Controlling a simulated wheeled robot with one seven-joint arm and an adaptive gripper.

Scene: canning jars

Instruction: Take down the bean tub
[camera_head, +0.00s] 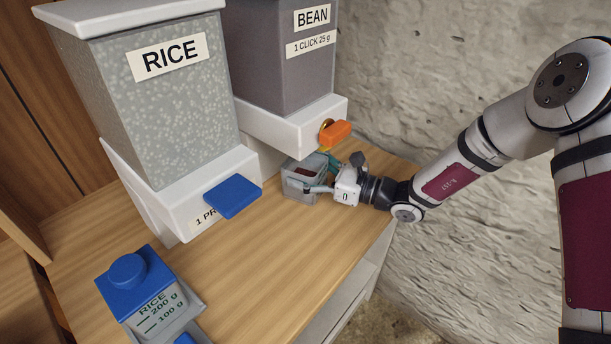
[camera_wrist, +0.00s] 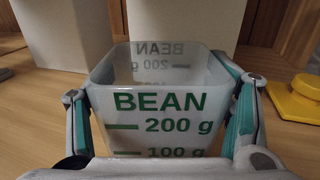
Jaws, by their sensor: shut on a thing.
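The bean tub (camera_head: 299,184) is a clear, open-topped square tub on the wooden counter, below and in front of the bean dispenser. It also shows in the wrist view (camera_wrist: 160,128), upright, with green "BEAN", "200 g" and "100 g" marks. My gripper (camera_head: 322,176) has come in from the right and is shut on the tub. In the wrist view one teal-lined finger lies on each side of its walls. Something reddish-brown shows at the tub in the head view; I cannot tell its level. The tub's base is hidden in the wrist view.
The grey bean dispenser (camera_head: 285,85) with an orange lever (camera_head: 335,132) stands close behind the tub. A rice dispenser (camera_head: 165,110) with a blue paddle (camera_head: 233,196) is to the left. A blue-lidded rice tub (camera_head: 150,295) stands front left. A yellow lid (camera_wrist: 294,100) lies at right in the wrist view.

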